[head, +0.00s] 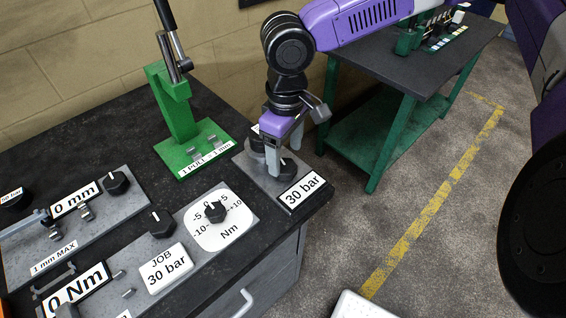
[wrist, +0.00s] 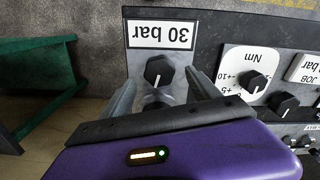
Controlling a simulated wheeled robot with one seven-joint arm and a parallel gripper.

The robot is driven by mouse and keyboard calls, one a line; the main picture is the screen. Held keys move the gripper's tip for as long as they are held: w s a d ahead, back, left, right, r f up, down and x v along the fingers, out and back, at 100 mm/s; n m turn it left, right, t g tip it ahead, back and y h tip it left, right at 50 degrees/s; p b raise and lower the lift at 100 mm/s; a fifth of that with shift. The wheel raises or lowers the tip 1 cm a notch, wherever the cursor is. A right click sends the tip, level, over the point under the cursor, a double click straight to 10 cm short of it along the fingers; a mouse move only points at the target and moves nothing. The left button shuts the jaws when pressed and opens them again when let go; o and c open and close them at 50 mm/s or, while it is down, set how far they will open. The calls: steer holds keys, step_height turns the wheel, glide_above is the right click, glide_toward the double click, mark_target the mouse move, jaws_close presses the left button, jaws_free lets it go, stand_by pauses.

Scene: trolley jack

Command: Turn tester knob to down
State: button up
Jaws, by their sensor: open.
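A grey plate (head: 262,178) at the bench's right end has a "30 bar" label (head: 302,191) and two dark knobs. The front knob (head: 288,167) sits beside the label, partly behind a finger; it shows in the wrist view (wrist: 158,70) as a black hexagonal knob. The rear knob (head: 256,142) is largely hidden by my gripper and shows in part in the wrist view (wrist: 156,103). My gripper (head: 284,160) points down over this plate, open, its fingers (wrist: 160,82) either side of the knobs. Contact cannot be told. No label reading "tester" is visible.
Left of the plate are the Nm dial knob (head: 214,211), the JOB 30 bar knob (head: 160,224), the 0 mm knob (head: 116,182) and a green lever stand (head: 175,110). A green table (head: 400,75) stands behind right. The floor (head: 440,240) between is open.

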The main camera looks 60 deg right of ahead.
mark_target(286, 166)
steer(key=shift+d+f, duration=0.1)
steer(key=shift+f, duration=1.85)
steer(key=c, duration=1.4)
steer(key=shift+o, duration=0.2)
steer(key=shift+r+n+p, duration=0.2)
steer(key=shift+n+p, duration=0.5)
steer(key=shift+p, duration=0.3)
steer(key=shift+f+n+p, duration=0.2)
steer(key=shift+n+p, duration=0.3)
steer(key=shift+n, duration=0.4)
steer(key=o, duration=1.4)
steer(key=shift+c, duration=0.2)
